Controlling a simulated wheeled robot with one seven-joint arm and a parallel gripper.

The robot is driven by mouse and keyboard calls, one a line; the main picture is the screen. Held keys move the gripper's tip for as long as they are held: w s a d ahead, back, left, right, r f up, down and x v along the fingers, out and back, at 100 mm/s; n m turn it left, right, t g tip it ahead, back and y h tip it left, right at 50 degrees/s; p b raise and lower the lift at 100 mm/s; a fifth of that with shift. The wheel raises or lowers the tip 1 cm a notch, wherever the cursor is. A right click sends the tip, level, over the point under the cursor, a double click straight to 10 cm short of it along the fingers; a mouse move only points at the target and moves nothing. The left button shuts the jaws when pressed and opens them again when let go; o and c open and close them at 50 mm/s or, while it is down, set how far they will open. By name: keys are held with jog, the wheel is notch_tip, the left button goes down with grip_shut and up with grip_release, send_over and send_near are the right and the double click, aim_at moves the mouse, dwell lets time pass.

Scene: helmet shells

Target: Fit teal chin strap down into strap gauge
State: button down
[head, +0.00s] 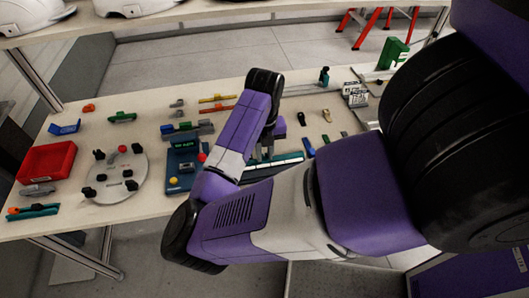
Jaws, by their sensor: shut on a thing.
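My gripper (266,152) hangs point-down over the middle of the bench, partly hidden behind my own purple and white arm. It is shut, and what looks like the teal chin strap (265,164) shows as a thin teal band at its fingertips. A long, slanting strip with pale segments (289,160) lies directly below and looks like the strap gauge, though I cannot be sure. I cannot tell whether the strap touches it or is seated. My arm hides the strip's left part.
A dark blue box with a green display (181,165) stands left of my arm. A round grey plate with black clamps (116,180) and a red tray (47,162) are farther left. Small parts lie right of the gripper. A green stand (392,53) is at the back right.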

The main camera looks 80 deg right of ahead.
aim_at(264, 156)
jog(key=shift+f+b, duration=1.55)
jog(key=shift+f, duration=0.55)
jog(key=shift+f+b, duration=0.85)
jog(key=shift+b, duration=0.15)
dwell(0.3)
jog(key=c, duration=1.2)
grip_release()
jog(key=shift+c, duration=0.2)
notch_tip(264, 156, up, 8)
jog(key=shift+f, duration=0.1)
